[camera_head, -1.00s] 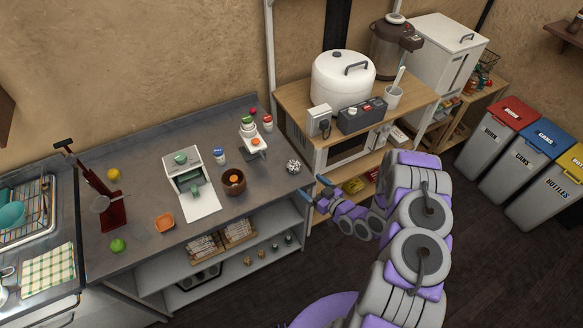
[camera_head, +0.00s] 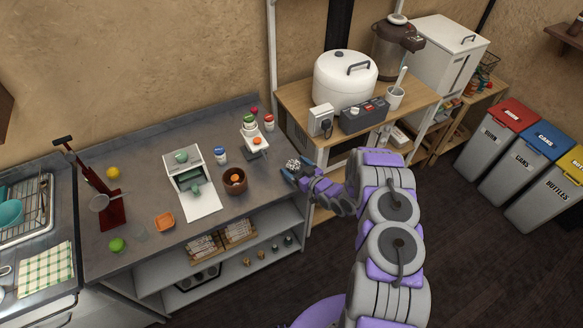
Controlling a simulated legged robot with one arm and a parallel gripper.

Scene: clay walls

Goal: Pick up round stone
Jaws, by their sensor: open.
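The round stone appears to be the small speckled grey-white ball (camera_head: 293,163) at the right end of the grey counter. My gripper (camera_head: 297,172) is open, with its blue fingers right at the near side of the ball. The ball shows at the fingertips; I cannot tell whether the fingers touch it or are level with it. The gripper partly covers the ball's lower edge.
A brown bowl (camera_head: 235,182) with an orange item stands left of the ball. A white stand (camera_head: 256,146) and several small bottles are behind it. A wooden shelf (camera_head: 290,97) with a white cooker (camera_head: 344,80) adjoins on the right.

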